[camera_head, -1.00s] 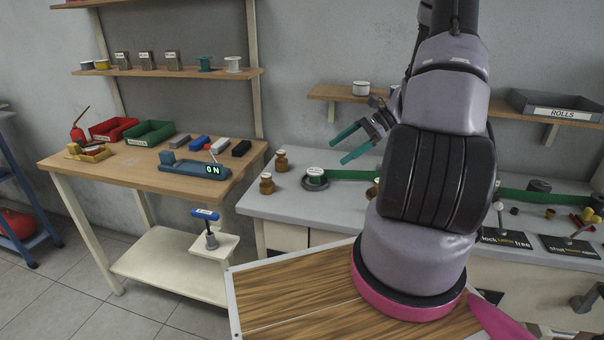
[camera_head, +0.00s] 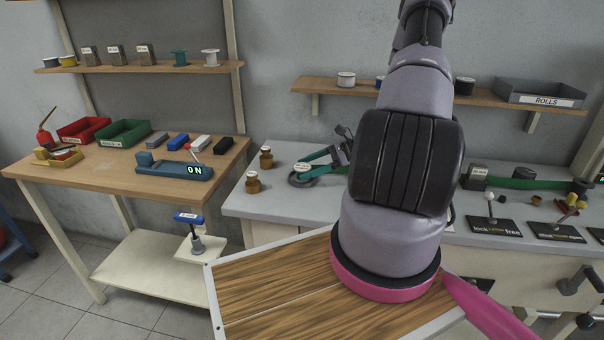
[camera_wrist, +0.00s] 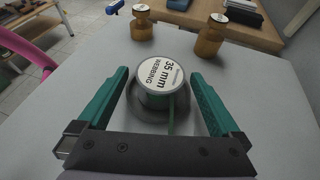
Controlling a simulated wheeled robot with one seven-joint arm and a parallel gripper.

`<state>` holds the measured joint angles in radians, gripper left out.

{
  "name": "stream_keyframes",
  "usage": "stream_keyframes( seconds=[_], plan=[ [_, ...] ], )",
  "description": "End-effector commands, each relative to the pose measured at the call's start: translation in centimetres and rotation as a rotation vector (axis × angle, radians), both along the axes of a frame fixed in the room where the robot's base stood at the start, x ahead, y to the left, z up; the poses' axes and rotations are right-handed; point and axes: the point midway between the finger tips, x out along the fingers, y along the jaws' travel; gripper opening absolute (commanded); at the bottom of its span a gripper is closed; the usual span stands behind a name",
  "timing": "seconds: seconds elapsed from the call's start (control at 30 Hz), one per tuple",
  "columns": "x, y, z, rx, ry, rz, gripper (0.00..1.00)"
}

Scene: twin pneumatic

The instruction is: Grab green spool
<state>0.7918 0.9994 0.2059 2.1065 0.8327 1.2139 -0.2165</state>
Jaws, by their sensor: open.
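A green spool (camera_wrist: 163,85) with a white "35 mm webbing" label on top stands on a dark round base (camera_wrist: 150,116) on the grey bench. In the head view, the spool (camera_head: 304,167) is partly hidden by my fingers. My gripper (camera_wrist: 159,76) is open, with one teal finger on each side of the spool. I cannot tell whether either finger touches it. A green strap runs from the spool back between the fingers. In the head view, my gripper (camera_head: 308,166) is low over the bench.
Two brown bottle-like pieces (camera_head: 266,157) (camera_head: 252,182) stand left of the spool. A wooden worktable (camera_head: 110,165) with bins and blocks is at left. A shelf (camera_head: 410,91) with a grey "ROLLS" bin (camera_head: 540,93) is above the bench. My arm hides the bench's middle.

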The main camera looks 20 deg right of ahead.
Motion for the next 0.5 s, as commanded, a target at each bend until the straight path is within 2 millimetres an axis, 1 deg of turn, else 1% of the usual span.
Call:
stream_keyframes(
  seconds=[0.03, 0.1, 0.23, 0.33, 0.5],
  plan=[
    [0.2, 0.8, -0.3, 0.004, 0.001, 0.003, 1.0],
    [0.5, 1.8, -0.8, 0.003, 0.001, 0.005, 1.0],
    [1.1, 3.3, -1.5, 0.002, 0.0, 0.004, 1.0],
    [1.3, 3.9, -1.7, 0.002, 0.0, 0.003, 1.0],
    [1.4, 3.9, -1.8, 0.001, 0.0, 0.002, 1.0]
  ],
)
